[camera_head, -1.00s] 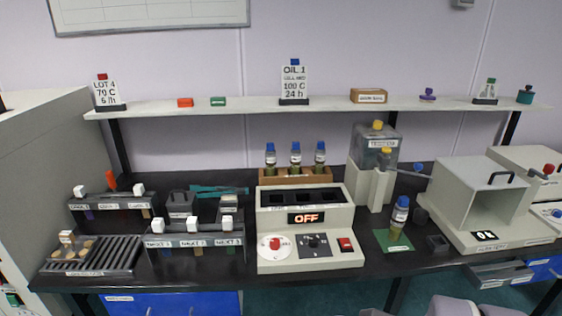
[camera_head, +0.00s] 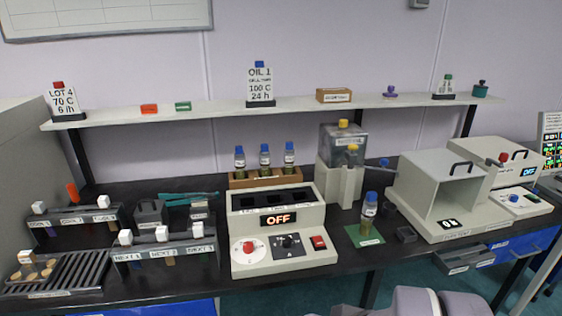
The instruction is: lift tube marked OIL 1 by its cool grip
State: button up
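A blue-capped tube (camera_head: 368,210) with amber-green contents and a pale label stands upright on a green mat (camera_head: 376,240), right of the heater block (camera_head: 278,236). Its label is too small to read. Three more blue-capped tubes (camera_head: 264,158) stand in a wooden rack (camera_head: 240,183) behind the block; their markings are also unreadable. The heater block's display reads OFF. A card marked OIL 1, 100 C, 24 h (camera_head: 260,86) stands on the shelf. I cannot tell which tube is OIL 1. My gripper is out of view; only grey parts of my arm show at the bottom edge.
A clear tank with a yellow knob (camera_head: 343,143) stands behind the mat. A small dark holder (camera_head: 406,234) sits right of the mat, beside a grey open-fronted box (camera_head: 438,195). Racks with white-topped handles (camera_head: 163,252) crowd the left. The shelf (camera_head: 210,109) overhangs the back.

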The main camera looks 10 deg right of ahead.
aim_at(265, 160)
jog(key=i+z, duration=0.3)
jog(key=i+j+z, duration=0.25)
jog(key=i, duration=0.25)
jog(key=i+j+z, duration=0.3)
jog(key=i+l, duration=0.05)
jog(key=i, duration=0.05)
